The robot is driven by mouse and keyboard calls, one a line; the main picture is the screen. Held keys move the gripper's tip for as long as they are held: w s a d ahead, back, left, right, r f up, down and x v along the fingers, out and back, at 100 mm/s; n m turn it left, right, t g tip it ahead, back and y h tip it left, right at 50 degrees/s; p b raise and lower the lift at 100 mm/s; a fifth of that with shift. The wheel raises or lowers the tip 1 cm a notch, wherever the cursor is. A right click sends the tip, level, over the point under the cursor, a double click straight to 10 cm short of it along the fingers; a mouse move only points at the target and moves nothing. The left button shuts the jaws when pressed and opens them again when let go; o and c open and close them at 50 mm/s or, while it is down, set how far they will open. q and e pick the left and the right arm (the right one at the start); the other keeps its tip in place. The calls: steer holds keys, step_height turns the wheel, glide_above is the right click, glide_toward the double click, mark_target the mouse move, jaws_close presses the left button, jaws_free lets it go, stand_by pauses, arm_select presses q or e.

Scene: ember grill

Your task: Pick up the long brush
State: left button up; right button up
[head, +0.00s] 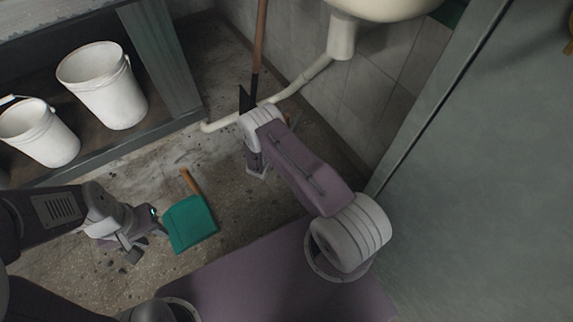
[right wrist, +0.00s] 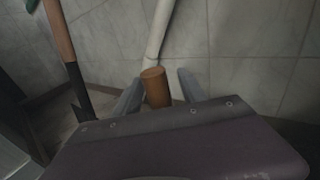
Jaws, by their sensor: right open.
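In the right wrist view the round end of a brown wooden handle (right wrist: 155,88) stands between the two fingers of my right gripper (right wrist: 159,93), which are apart on either side of it. Its lower part is hidden behind the gripper body, so I cannot tell from this whether it is the long brush. In the head view my right gripper (head: 258,171) is low over the floor, mostly hidden by its own arm. A small orange-brown piece (head: 294,119) shows beside that arm. My left gripper (head: 146,245) is beside the dustpan; its jaws are unclear.
A long wooden-handled tool (head: 259,42) with a black lower part leans in the corner, close to my right arm; it also shows in the right wrist view (right wrist: 60,35). A teal dustpan (head: 189,223) lies on the floor. White buckets (head: 103,86) stand at left. A pipe (head: 300,82) runs along the wall.

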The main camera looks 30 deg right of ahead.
jaws_close()
steer(key=shift+r, duration=0.1)
